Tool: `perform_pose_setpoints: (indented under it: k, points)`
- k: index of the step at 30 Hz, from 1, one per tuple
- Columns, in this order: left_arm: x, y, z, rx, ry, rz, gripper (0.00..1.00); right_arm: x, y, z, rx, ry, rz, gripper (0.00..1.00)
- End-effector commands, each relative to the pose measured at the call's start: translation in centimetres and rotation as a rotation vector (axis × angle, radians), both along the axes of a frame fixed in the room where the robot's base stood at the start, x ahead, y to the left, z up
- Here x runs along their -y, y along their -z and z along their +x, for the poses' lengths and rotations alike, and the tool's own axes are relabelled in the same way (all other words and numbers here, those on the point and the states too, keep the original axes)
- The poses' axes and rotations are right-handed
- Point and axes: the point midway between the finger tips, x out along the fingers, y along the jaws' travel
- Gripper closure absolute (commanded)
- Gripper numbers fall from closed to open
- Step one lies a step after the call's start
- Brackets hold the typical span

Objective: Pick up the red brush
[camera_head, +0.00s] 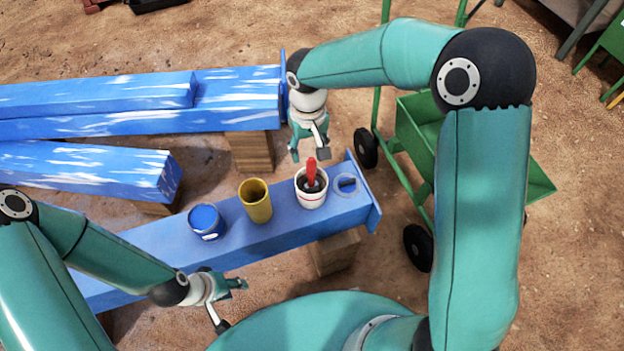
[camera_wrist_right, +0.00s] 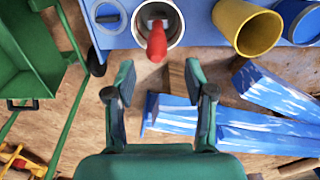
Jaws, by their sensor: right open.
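The red brush (camera_head: 311,171) stands handle up in a white cup (camera_head: 311,199) on the blue beam (camera_head: 250,238), near its right end. In the right wrist view the red brush (camera_wrist_right: 157,42) leans out of the white cup (camera_wrist_right: 174,14) at the top, beyond my fingertips. My right gripper (camera_head: 309,155) is open and empty, just behind and above the brush in the head view; it also shows in the wrist view (camera_wrist_right: 160,80). Nothing lies between its fingers. My left gripper (camera_head: 230,303) is open and empty in front of the beam. The brush's lower end is hidden in the cup.
A yellow cup (camera_head: 256,203) and a blue paint can (camera_head: 206,222) stand left of the white cup. More blue beams (camera_head: 90,170) lie at left. A green cart (camera_head: 420,130) stands at right, partly behind my right arm.

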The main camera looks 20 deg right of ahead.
Motion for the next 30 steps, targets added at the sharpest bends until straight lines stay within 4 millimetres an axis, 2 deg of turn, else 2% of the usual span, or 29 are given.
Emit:
perform_pose_setpoints:
  k: [1,3,13,21,30]
  points:
    - [0.0,0.2,0.0,0.0,0.0,0.0,0.6,0.0,1.2,-0.1,-0.004,-0.001,0.0,0.46]
    - [0.0,0.3,0.0,0.0,0.0,0.0,0.6,0.0,2.2,-0.1,-0.003,0.001,0.0,0.46]
    - [0.0,0.5,0.0,0.0,0.0,0.0,0.6,0.1,4.6,-0.3,-0.003,0.0,0.001,0.46]
    - [0.0,0.9,0.0,0.0,0.0,0.0,0.6,0.5,8.2,-0.7,-0.002,0.0,0.0,0.46]
    - [0.0,0.9,0.0,0.0,0.0,0.0,0.6,0.5,8.8,-0.7,0.0,0.002,0.002,0.46]
